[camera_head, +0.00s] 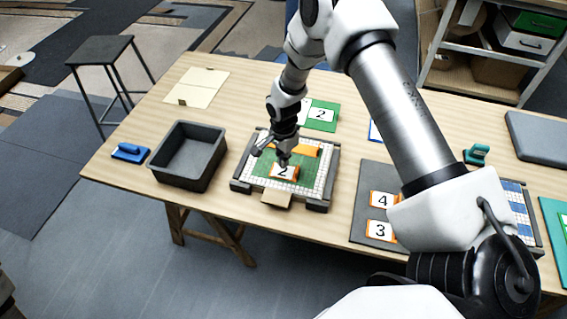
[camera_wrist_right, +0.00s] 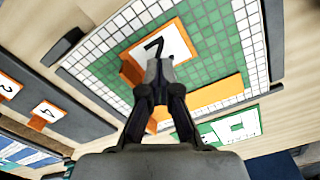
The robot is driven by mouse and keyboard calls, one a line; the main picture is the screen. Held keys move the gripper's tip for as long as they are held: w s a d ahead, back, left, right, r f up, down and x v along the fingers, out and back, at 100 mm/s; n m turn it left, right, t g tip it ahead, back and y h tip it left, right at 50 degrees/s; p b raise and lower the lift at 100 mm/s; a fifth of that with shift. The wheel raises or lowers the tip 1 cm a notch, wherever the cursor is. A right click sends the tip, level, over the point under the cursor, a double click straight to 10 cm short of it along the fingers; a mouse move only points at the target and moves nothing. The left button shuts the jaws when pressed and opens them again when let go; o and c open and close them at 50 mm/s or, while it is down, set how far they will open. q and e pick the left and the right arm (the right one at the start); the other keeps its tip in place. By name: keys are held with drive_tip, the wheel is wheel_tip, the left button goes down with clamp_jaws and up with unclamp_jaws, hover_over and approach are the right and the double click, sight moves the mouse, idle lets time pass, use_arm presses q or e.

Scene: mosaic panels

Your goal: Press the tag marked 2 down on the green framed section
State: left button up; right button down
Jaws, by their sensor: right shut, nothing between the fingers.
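The tag marked 2 (camera_head: 283,173), a white face with orange edges, lies on the green section (camera_head: 262,169) of the mosaic panel. It also shows in the right wrist view (camera_wrist_right: 172,40), with the green tiles (camera_wrist_right: 213,35) around it. White tiles border the green, inside a dark grey frame (camera_head: 328,184). My right gripper (camera_head: 284,161) is shut and empty, pointing down at the tag. In the right wrist view its fingertips (camera_wrist_right: 160,68) overlap the tag's near edge; I cannot tell whether they touch it. My left gripper is not in view.
An orange strip (camera_head: 302,151) lies on the panel behind the tag. A grey bin (camera_head: 187,155) and blue tool (camera_head: 130,152) stand left. Tags marked 4 (camera_head: 382,200) and 3 (camera_head: 380,231) lie on a dark mat (camera_head: 364,185) at right. A green card (camera_head: 321,115) marked 2 lies behind.

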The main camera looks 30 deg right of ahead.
wheel_tip(320, 180, up, 5)
drive_tip(key=p, duration=0.3)
drive_tip(key=shift+p, duration=0.35)
drive_tip(key=shift+f, duration=0.1)
drive_tip(key=s+a+f+n, duration=0.2)
drive_tip(key=s, duration=0.2)
drive_tip(key=s+a+f+n, duration=0.2)
drive_tip(key=s+f, duration=0.1)
drive_tip(key=s, duration=0.1)
drive_tip(key=s+a+f+n, duration=0.2)
drive_tip(key=s, duration=0.2)
drive_tip(key=shift+a+f+y, duration=0.1)
drive_tip(key=shift+f+y, duration=0.05)
drive_tip(key=shift+y, duration=0.25)
drive_tip(key=s+a+n, duration=0.2)
drive_tip(key=s+n, duration=0.7)
drive_tip(key=s, duration=0.7)
wheel_tip(320, 180, down, 10)
drive_tip(key=b, duration=1)
drive_tip(key=shift+s+a+f+h, duration=0.15)
drive_tip(key=shift+s+f+h, duration=0.1)
drive_tip(key=shift+h, duration=0.15)
drive_tip(key=shift+w, duration=0.15)
